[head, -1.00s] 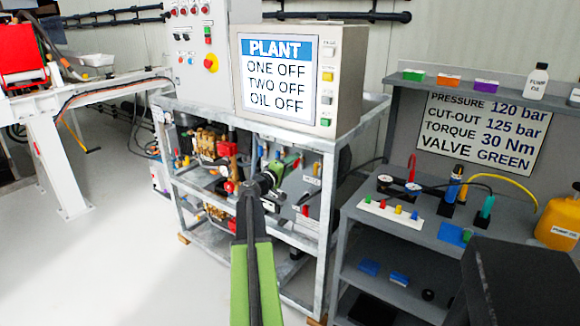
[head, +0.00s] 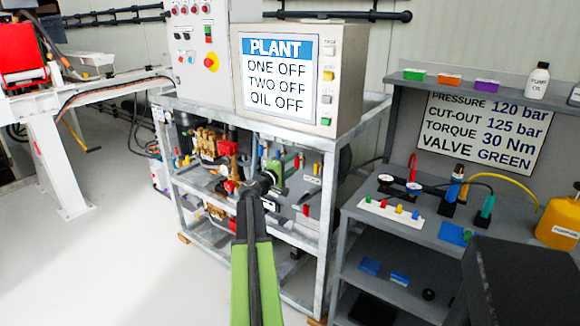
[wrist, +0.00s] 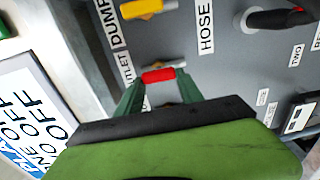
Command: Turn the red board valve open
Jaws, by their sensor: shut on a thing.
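The red board valve (wrist: 158,75) shows in the wrist view as a short red handle on a grey board, lying roughly crosswise in the picture. My gripper (wrist: 158,88) has its green fingers on either side of the handle and is shut on it. The valve's lower parts are partly hidden by my gripper. In the head view my gripper (head: 278,174) is at the board inside the metal frame. The handle is too small and covered there to make out its angle.
A yellow handle (wrist: 146,8) by the DUMP label and a black hose fitting (wrist: 275,19) are on the same board. The galvanised frame (head: 328,205) stands around the board. A grey bench (head: 400,228) with small parts is at the right. The floor at left is clear.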

